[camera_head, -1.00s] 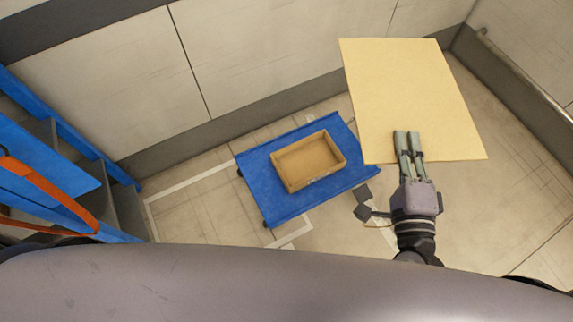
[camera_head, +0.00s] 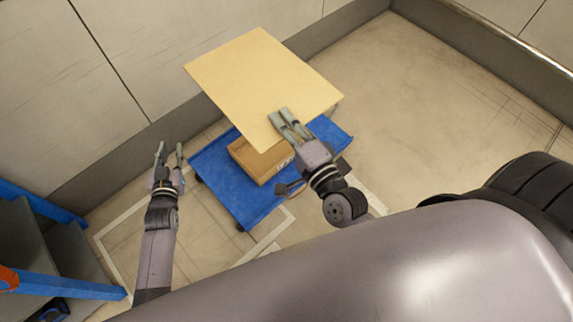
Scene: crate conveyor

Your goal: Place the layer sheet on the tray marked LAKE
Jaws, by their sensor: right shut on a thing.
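The layer sheet (camera_head: 258,75) is a flat tan rectangle. My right gripper (camera_head: 284,118) is shut on its near edge and holds it out over the tray. The tray (camera_head: 263,161) is a brown open box on a blue cart; the sheet hides most of its inside and its far part. Lettering shows on its near wall but is too small to read surely. My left gripper (camera_head: 170,154) is open and empty, left of the cart and apart from the tray and sheet.
The blue wheeled cart (camera_head: 238,200) stands on the floor inside white floor lines. A blue-framed rack (camera_head: 40,206) is at the left. Walls run along the back and right. The floor at the right is clear.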

